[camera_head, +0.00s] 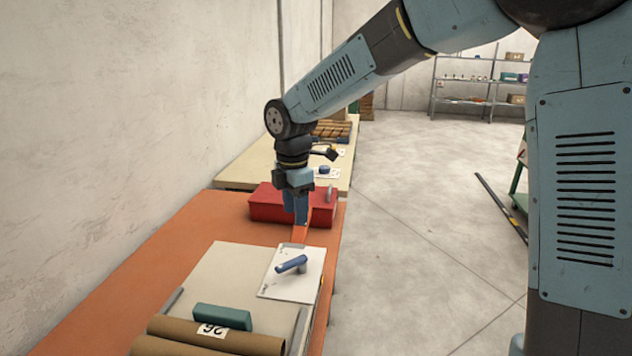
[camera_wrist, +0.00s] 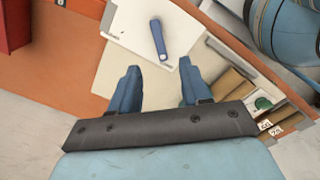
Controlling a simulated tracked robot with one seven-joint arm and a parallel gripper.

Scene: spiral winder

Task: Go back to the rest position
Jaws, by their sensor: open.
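My gripper (camera_head: 301,218) hangs pointing down at the end of the arm, in front of the red box and beyond the white plate in the head view. In the wrist view my gripper (camera_wrist: 160,72) has its two blue fingers spread apart with nothing between them. A blue handle (camera_head: 291,264) stands on a white plate (camera_head: 283,285) at the near side of the gripper. The handle (camera_wrist: 158,40) also shows in the wrist view, beyond the fingertips and apart from them.
A red box (camera_head: 265,205) sits on the orange bench (camera_head: 130,270) close behind the gripper. A pale board carries a green block (camera_head: 222,318) and brown rolls (camera_head: 215,337). A wall (camera_head: 120,90) bounds the left. Open floor (camera_head: 430,200) lies right of the bench.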

